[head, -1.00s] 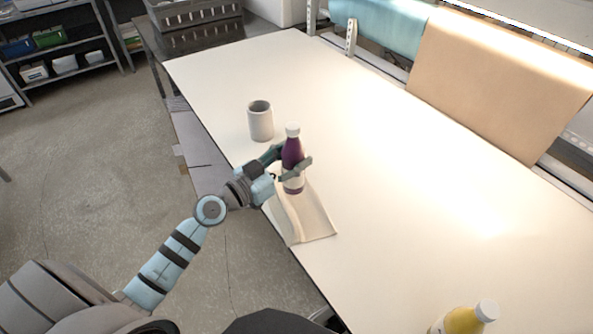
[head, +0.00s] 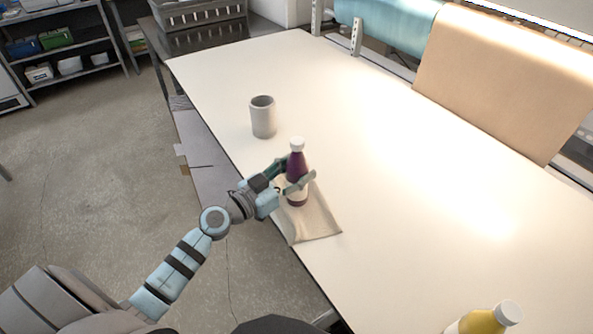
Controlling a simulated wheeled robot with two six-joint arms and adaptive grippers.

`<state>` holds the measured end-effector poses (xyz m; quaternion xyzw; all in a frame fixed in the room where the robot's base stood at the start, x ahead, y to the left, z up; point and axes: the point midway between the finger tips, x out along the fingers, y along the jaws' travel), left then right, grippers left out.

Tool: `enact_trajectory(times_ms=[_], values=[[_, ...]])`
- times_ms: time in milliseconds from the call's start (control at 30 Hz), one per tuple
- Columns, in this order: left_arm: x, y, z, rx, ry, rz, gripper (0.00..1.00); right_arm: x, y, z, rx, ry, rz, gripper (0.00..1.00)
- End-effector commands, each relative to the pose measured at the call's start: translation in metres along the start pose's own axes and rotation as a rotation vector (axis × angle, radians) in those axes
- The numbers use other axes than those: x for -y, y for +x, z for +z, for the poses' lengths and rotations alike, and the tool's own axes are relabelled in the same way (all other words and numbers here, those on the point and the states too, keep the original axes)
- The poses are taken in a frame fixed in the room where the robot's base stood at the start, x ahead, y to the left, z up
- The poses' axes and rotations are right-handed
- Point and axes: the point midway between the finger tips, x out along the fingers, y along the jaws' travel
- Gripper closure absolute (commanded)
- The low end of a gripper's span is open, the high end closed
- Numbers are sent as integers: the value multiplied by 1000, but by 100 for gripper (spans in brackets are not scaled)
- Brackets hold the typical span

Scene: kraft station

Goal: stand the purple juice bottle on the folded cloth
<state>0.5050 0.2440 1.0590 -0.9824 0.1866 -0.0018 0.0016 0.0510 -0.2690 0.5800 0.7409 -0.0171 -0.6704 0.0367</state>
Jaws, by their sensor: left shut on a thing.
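The purple juice bottle (head: 297,164) has a white cap and a pale label, and it is upright in the head view. My left gripper (head: 300,184) is shut around its middle from the left. The folded cloth (head: 316,222) is beige and lies at the table's near left edge. The bottle's base shows over the cloth's far part; I cannot tell for sure whether it touches. My right gripper is not in view.
A grey cup (head: 263,117) stands on the white table (head: 370,130) just beyond the bottle. A yellow bottle (head: 484,320) with a white cap is at the bottom right. A grey crate (head: 200,22) is at the far left end. The table's middle is clear.

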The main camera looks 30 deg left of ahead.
Motion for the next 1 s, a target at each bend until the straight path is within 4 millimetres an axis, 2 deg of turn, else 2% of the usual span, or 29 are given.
enact_trajectory(times_ms=[233,267,367,667,767,867,1000], values=[[0,-1,7,6,-2,1,99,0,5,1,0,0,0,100],[0,-1,8,9,-3,1,49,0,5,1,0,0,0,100],[0,-1,7,8,-2,0,34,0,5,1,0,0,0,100],[0,0,5,5,-1,0,34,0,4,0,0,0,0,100],[0,0,-1,5,-1,0,34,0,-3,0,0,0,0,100],[0,0,-13,5,-2,0,34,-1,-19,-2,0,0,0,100],[-1,-36,-1,10,6,5,34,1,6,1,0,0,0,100]])
